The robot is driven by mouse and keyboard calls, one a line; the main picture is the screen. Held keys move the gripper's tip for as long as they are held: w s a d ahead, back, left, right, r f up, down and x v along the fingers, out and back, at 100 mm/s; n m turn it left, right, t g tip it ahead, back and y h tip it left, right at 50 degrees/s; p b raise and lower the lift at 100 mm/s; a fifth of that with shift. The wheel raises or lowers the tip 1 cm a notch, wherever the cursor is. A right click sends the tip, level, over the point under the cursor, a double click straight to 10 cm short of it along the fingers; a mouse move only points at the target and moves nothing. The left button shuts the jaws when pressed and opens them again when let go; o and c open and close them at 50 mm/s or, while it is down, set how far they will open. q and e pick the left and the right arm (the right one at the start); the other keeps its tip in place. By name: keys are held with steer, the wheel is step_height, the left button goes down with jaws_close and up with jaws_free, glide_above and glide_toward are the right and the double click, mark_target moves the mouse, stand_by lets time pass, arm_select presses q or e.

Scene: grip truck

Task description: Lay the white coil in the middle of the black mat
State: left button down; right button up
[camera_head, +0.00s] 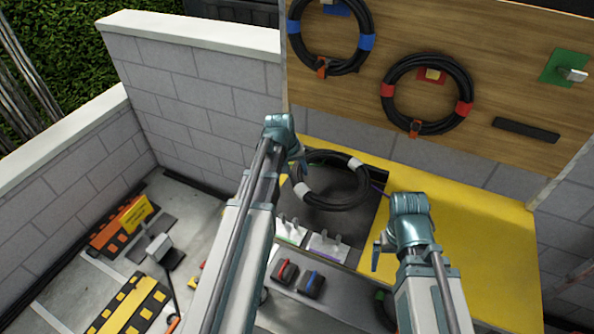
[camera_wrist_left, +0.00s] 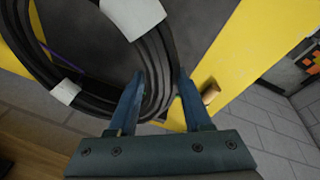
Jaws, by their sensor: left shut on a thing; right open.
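The white coil, a black cable ring with white bands (camera_head: 335,207), is over the black mat (camera_head: 350,226) on the yellow surface. My left gripper (camera_head: 303,160) is shut on the coil at its far left side. In the left wrist view the fingers (camera_wrist_left: 160,88) straddle the cable bundle (camera_wrist_left: 158,50), with white bands on either side. The ring looks roughly flat and over the mat; whether it touches the mat cannot be told. My right gripper (camera_head: 377,254) is open and empty, at the near right of the mat.
A wooden board (camera_head: 490,75) behind holds a blue-banded coil (camera_head: 366,42) and a red-banded coil (camera_head: 465,108), plus an empty green hook plate (camera_head: 563,66). Small white clip blocks (camera_head: 327,248) sit at the mat's near edge. The yellow surface (camera_head: 480,220) to the right is clear.

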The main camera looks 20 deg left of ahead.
mark_target(297, 195)
arm_select(q)
steer(key=shift+f+b, duration=3.9)
steer(key=shift+f, duration=0.2)
steer(key=shift+c, duration=1.3)
jaws_free()
steer(key=shift+r, duration=0.15)
steer(key=p+v, duration=1.3)
steer(key=shift+r, duration=0.3)
steer(key=shift+f, duration=0.1)
steer(key=b+x, duration=1.2)
steer(key=x, duration=0.1)
steer(key=shift+f+b, duration=0.2)
steer(key=shift+b, duration=0.2)
steer(key=shift+s+r, duration=0.1)
steer(key=shift+r, duration=0.1)
